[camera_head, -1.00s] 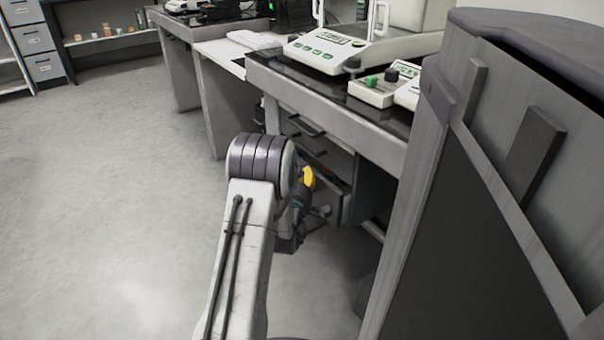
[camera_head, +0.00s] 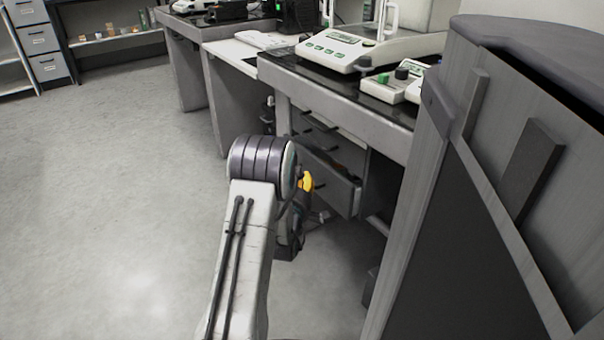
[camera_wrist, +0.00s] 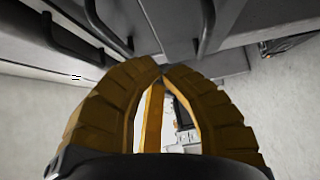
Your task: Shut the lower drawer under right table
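The lower drawer (camera_head: 338,190) under the right table (camera_head: 330,92) stands pulled out, with some of its inside showing in the head view. The closed drawer fronts (camera_head: 318,130) above it have dark handles. My gripper (camera_head: 306,182) is left of the lower drawer, partly hidden behind my arm; I cannot tell whether they touch. In the wrist view my gripper's yellow fingers (camera_wrist: 160,68) meet at the tips with nothing held between them. Grey fronts with black handles (camera_wrist: 208,28) lie beyond the fingertips; I cannot tell which drawer each belongs to.
A scale (camera_head: 335,48) and a small control box (camera_head: 385,85) stand on the right table. A large grey cabinet-like body (camera_head: 480,200) fills the right side. Open floor (camera_head: 110,190) lies to the left. Another table (camera_head: 190,60) stands farther back.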

